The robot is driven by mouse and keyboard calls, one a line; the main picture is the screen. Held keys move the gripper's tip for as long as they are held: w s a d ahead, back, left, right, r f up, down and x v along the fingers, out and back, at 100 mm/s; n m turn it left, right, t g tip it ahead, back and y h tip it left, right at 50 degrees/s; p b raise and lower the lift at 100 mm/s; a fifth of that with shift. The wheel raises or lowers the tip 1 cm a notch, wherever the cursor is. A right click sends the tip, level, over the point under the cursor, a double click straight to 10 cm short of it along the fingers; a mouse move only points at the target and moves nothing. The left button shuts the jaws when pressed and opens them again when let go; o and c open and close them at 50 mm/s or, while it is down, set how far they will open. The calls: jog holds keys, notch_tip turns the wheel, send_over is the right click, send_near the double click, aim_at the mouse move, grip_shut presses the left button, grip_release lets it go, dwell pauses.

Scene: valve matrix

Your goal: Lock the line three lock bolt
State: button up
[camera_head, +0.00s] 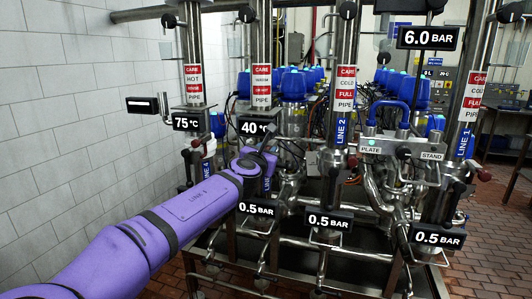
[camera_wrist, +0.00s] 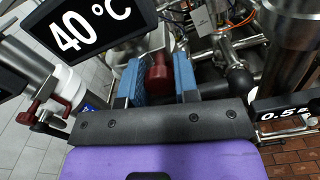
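My gripper (camera_wrist: 158,80) reaches in at the line three pipe, with its two blue finger pads apart. A dark red knob (camera_wrist: 158,72), which looks like the lock bolt's, lies between the pads. Narrow gaps seem to show on its sides, and I cannot see whether either pad touches it. In the head view my gripper (camera_head: 258,160) is at the pipe under the 40 °C display (camera_head: 256,127). The line three label (camera_head: 267,183) shows just beside it. My gripper hides the knob in that view.
A red clamp handle (camera_wrist: 45,113) stands left of my gripper in the wrist view. A black ball knob (camera_wrist: 238,80) is close at right, near a thick steel pipe (camera_wrist: 292,45). The line two pipe (camera_head: 345,55) stands to the right, and a white tiled wall (camera_head: 80,110) to the left.

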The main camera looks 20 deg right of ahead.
grip_shut()
jog(key=v, duration=0.3)
jog(key=shift+s, duration=0.1)
jog(key=o, duration=0.7)
grip_release()
jog(key=shift+s+a, duration=0.1)
jog(key=shift+a, duration=0.05)
jog(key=shift+o, duration=0.2)
jog(key=v, duration=1)
jog(key=shift+s+a, duration=0.25)
jog(key=shift+s, duration=0.1)
